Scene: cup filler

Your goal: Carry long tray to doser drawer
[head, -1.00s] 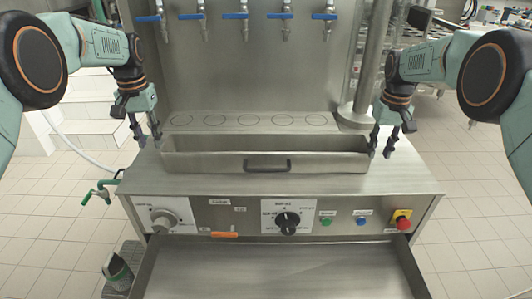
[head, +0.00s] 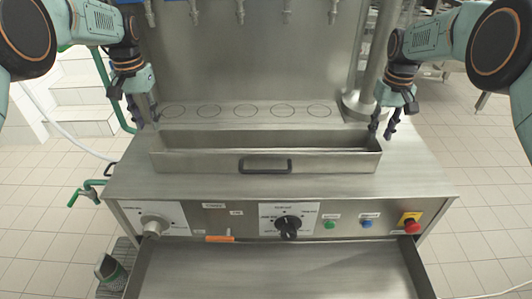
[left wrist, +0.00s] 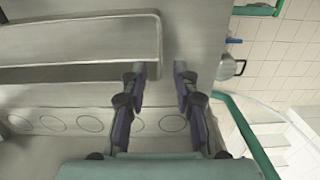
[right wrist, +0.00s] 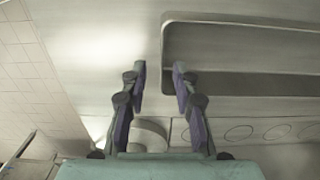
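The long tray (head: 345,163), a shallow metal trough with a dark front handle, rests on the machine's steel top. It looks empty. My left gripper (head: 136,118) is open above its left end; in the left wrist view the fingers (left wrist: 160,70) are apart, one on each side of the tray's end edge (left wrist: 158,40). My right gripper (head: 383,130) is open above the right end; in the right wrist view its fingers (right wrist: 160,70) also lie either side of the tray's end edge (right wrist: 165,45). Neither seems to touch it. The doser drawer (head: 280,272) is pulled out below the control panel.
A vertical steel post (head: 375,60) stands behind my right gripper. Taps hang at the back. A green tap (head: 86,192) juts out at left.

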